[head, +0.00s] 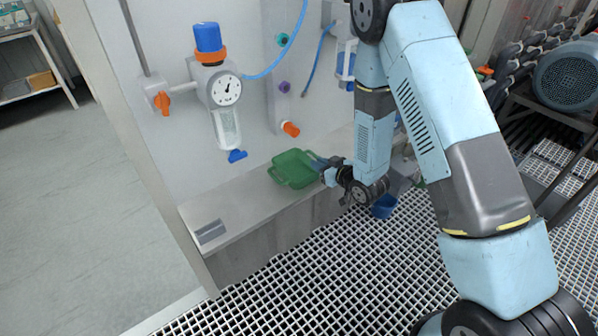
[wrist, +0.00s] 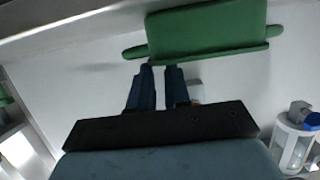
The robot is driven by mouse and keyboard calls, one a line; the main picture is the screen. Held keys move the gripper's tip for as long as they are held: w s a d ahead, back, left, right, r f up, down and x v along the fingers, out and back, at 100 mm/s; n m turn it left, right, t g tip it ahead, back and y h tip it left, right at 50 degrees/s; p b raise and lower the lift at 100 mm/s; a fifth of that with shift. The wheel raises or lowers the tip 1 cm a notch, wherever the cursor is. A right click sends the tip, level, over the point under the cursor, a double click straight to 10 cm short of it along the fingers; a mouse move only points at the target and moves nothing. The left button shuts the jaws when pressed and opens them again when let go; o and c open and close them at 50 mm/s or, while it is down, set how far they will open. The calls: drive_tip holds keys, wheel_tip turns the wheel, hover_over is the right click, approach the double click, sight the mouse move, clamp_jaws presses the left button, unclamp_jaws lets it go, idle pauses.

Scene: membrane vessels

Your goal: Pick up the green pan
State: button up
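The green pan (head: 293,168) is a shallow tray with small handles, lying on the pale ledge below the wall panel in the head view. In the wrist view the green pan (wrist: 205,30) fills the top middle, with a handle lug at each end. My gripper (head: 321,163) is at the pan's right side in the head view. In the wrist view the two dark blue fingers of my gripper (wrist: 160,68) are parted by a narrow gap, with nothing seen between them. Their tips reach the pan's near edge; whether they touch it is unclear.
An orange-tipped fitting (head: 290,129) sticks out above the pan. A blue container (head: 383,207) is below my wrist, over the grating.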

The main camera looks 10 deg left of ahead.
sight(296, 169)
drive_tip(key=shift+x, duration=2.65)
drive_tip(key=shift+w+d+f, duration=0.1)
drive_tip(key=shift+d, duration=0.1)
clamp_jaws()
